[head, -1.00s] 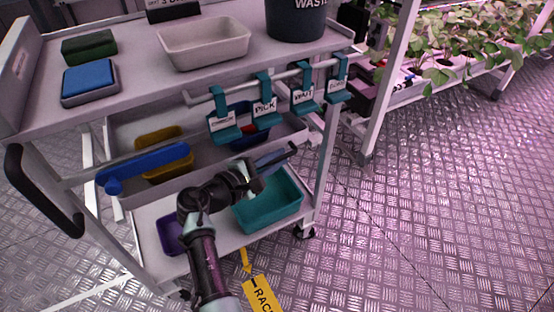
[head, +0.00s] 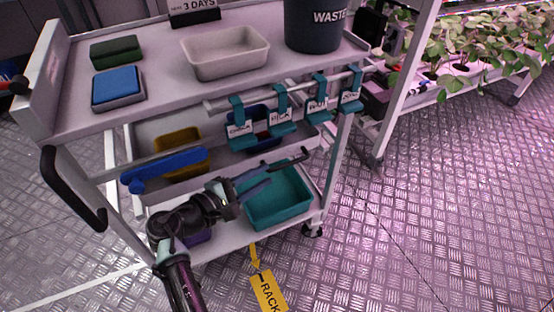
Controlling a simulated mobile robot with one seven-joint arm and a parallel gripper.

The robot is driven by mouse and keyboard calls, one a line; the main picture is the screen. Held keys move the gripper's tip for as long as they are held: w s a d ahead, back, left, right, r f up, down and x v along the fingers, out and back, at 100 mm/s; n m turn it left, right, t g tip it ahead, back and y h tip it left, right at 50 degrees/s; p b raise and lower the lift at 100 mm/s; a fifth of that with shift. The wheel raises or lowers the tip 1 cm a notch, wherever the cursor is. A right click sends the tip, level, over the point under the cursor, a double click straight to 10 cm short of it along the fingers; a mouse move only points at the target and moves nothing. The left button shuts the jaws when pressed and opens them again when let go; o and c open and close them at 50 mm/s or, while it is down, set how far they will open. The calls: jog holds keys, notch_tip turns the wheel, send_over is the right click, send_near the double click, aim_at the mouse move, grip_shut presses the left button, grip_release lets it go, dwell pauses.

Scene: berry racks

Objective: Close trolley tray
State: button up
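The white trolley (head: 90,122) stands in front of me. Its grey middle tray (head: 226,166) holds a yellow bin (head: 178,138) and a dark blue bin (head: 258,143). A thick blue bar handle (head: 163,171) runs along the tray's left front. How far the tray is pulled out is hard to tell. My gripper (head: 284,172) is in front of the tray's right part, above the lower shelf's teal bin (head: 285,200). Its two fingers are spread apart and point right, with nothing visible between them. It is to the right of the blue handle and apart from it.
Teal hanging tags (head: 281,123) hang from a rail at the trolley's front right. A white tub (head: 226,56), a blue sponge (head: 117,86) and a waste bin (head: 313,28) stand on top. A yellow rack tag (head: 268,290) hangs below. Open metal floor (head: 430,220) lies right.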

jog(key=v, duration=0.3)
jog(key=shift+s+a+p, duration=0.25)
jog(key=shift+a+p, duration=0.05)
jog(key=shift+p, duration=0.05)
